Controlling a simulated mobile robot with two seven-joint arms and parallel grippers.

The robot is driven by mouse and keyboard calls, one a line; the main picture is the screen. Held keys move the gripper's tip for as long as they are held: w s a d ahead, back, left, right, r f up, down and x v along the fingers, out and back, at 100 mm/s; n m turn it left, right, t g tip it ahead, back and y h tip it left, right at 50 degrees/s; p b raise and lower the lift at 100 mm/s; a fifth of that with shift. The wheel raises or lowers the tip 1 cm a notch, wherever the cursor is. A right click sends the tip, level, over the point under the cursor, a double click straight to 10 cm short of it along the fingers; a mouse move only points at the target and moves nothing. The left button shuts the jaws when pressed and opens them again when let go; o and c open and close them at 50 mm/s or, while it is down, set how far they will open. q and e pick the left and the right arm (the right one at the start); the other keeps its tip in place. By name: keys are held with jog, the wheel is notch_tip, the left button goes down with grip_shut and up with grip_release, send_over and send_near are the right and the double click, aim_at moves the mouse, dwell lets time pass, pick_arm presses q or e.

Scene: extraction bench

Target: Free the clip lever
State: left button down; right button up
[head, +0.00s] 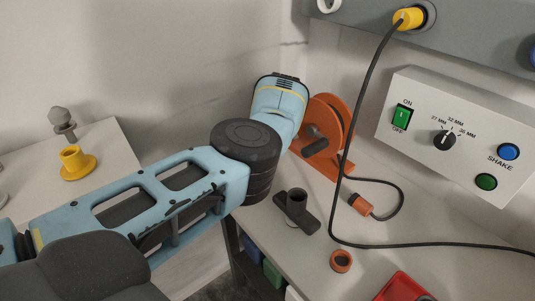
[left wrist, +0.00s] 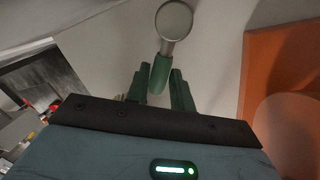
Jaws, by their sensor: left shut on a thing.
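In the left wrist view my left gripper (left wrist: 160,85) has two dark green fingers shut on a slim green piece (left wrist: 159,74). A round grey disc with a paler rim (left wrist: 174,20) shows at the upper end of this piece. I cannot tell whether the piece is the clip lever. In the head view my left arm reaches toward the back wall, and its wrist hides the gripper and what it holds. An orange stand (head: 327,118) with a dark knob (head: 314,143) is just right of the wrist; orange also fills the right of the wrist view. My right gripper is not in view.
A control box (head: 455,130) hangs at right. A black cable runs from a yellow plug (head: 408,18) down across the bench (head: 390,222), near an orange connector (head: 360,204). A dark fitting (head: 297,210), an orange ring (head: 341,261) and a red tray (head: 402,288) are in front.

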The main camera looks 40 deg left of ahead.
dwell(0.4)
pick_arm(q)
jog(key=c, duration=1.3)
grip_release()
jog(key=shift+o, duration=0.3)
jog(key=shift+r, duration=0.15)
notch_tip(320, 180, up, 8)
jog(key=w+d, duration=0.1)
jog(key=shift+f, duration=0.25)
jog(key=shift+d, duration=0.1)
